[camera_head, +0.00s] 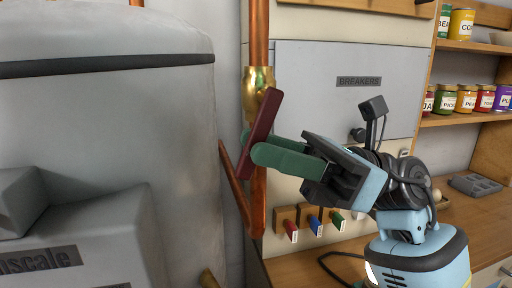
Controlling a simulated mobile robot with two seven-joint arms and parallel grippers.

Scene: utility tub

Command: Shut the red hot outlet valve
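The red valve handle (263,126) is a long dark red bar on a brass valve body (257,92) in the copper pipe. It sits tilted, its upper end leaning right and its lower end reaching down left across the pipe. My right gripper (255,147) has green fingers, one in front of the bar and one behind it. The fingers are close together and look shut on the bar, around its middle. The near finger covers part of the bar. My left gripper is not in view.
A grey tank (120,120) stands close on the left. A grey breaker panel (340,110) is behind my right arm. A wooden counter (485,225) and shelves with jars (466,99) are on the right.

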